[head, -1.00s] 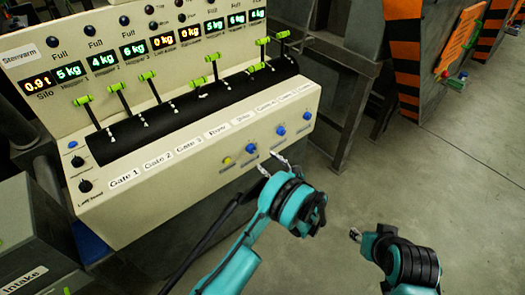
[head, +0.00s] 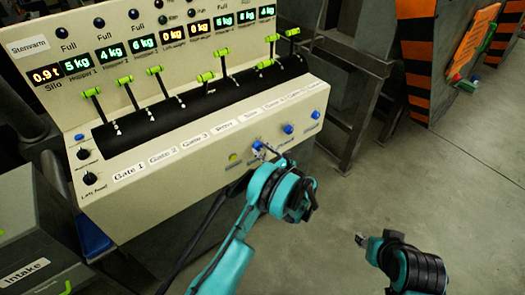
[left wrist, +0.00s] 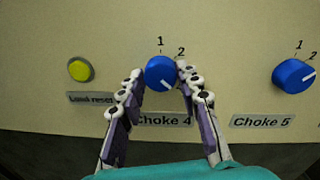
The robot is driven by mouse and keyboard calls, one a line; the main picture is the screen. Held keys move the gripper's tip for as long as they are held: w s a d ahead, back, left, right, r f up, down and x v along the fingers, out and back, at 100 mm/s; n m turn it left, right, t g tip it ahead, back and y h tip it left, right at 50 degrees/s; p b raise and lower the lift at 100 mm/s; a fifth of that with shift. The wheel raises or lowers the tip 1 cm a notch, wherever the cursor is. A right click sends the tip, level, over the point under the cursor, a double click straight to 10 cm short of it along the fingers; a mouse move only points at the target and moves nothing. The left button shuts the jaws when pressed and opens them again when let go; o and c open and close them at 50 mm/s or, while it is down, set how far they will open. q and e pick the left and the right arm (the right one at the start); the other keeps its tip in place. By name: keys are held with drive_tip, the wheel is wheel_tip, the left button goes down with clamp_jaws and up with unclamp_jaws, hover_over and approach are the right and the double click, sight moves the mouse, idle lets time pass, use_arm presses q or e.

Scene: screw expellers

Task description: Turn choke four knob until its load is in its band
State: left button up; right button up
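The blue Choke 4 knob (left wrist: 160,73) sits on the cream panel, with marks 1 and 2 above it. A pale pointer line shows on its lower right face. It also shows in the head view (head: 257,146), partly behind the fingers. My left gripper (left wrist: 160,72) has one finger on each side of the knob, tips very close to its sides; a small gap seems to remain on the left. The load displays (head: 172,33) show green and amber kg readings; two amber ones read 0 kg. My right gripper (head: 360,240) hangs over the floor, apart from the panel, fingers too small to judge.
The Choke 5 knob (left wrist: 294,76) is to the right, and the yellow load reset button (left wrist: 80,69) to the left. Gate levers (head: 122,82) stand on the black roll above. Open floor (head: 430,190) lies to the right.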

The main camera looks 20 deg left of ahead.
use_arm(q)
drive_tip(key=c, duration=0.3)
drive_tip(key=n, duration=0.8)
drive_tip(key=shift+a+h, duration=0.1)
drive_tip(key=shift+h, duration=0.3)
drive_tip(key=shift+n, duration=0.4)
drive_tip(key=o, duration=1.2)
drive_tip(key=shift+c, duration=0.2)
